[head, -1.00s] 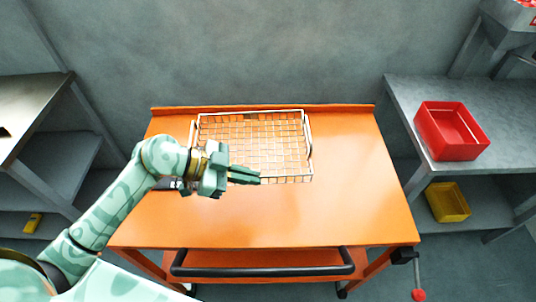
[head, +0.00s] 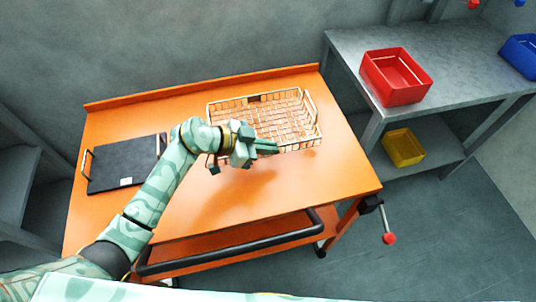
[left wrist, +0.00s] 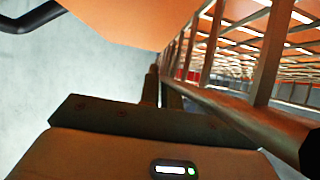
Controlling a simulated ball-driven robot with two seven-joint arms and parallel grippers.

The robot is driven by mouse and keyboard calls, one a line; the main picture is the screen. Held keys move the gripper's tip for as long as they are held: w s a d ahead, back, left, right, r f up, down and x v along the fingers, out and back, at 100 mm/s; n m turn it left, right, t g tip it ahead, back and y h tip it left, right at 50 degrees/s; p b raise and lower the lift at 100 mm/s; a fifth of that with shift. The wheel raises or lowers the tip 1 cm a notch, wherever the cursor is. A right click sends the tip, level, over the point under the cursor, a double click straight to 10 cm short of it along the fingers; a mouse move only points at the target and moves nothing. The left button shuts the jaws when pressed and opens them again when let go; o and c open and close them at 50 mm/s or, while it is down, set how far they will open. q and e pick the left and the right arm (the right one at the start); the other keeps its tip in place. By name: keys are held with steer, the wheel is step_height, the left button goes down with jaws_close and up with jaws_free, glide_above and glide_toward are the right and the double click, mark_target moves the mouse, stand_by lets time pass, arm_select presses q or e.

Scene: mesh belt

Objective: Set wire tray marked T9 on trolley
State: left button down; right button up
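The wire tray (head: 262,97) is a shallow mesh basket over the right part of the orange trolley top (head: 215,210). I cannot tell whether it touches the top or hangs just above it. No T9 marking is readable. My left gripper (head: 268,147) is at the middle of the tray's near side, its fingers close together on the rim. In the left wrist view the tray's wires (left wrist: 262,55) run along the right, beside the narrow fingers (left wrist: 160,92). The exact grip is partly hidden. My right gripper is not in view.
A black flat panel with a handle (head: 122,168) lies on the trolley's left part. The trolley has a black push bar (head: 235,240) in front and a red-knobbed lever (head: 388,225). A shelf on the right holds a red bin (head: 397,76), a yellow bin (head: 403,147) and a blue bin (head: 520,55).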

mark_target(271, 155)
arm_select(q)
step_height(271, 155, down, 3)
steer(key=shift+d+f+b, duration=0.1)
steer(key=shift+f+b, duration=0.1)
steer(key=shift+b, duration=0.65)
steer(key=shift+r, duration=0.1)
steer(key=c, duration=1.6)
jaws_free()
steer(key=p+v, duration=0.3)
steer(key=v, duration=0.8)
steer(key=shift+w+r+p, duration=0.1)
steer(key=shift+p, duration=0.25)
steer(key=shift+a+r, duration=0.2)
steer(key=shift+a, duration=0.3)
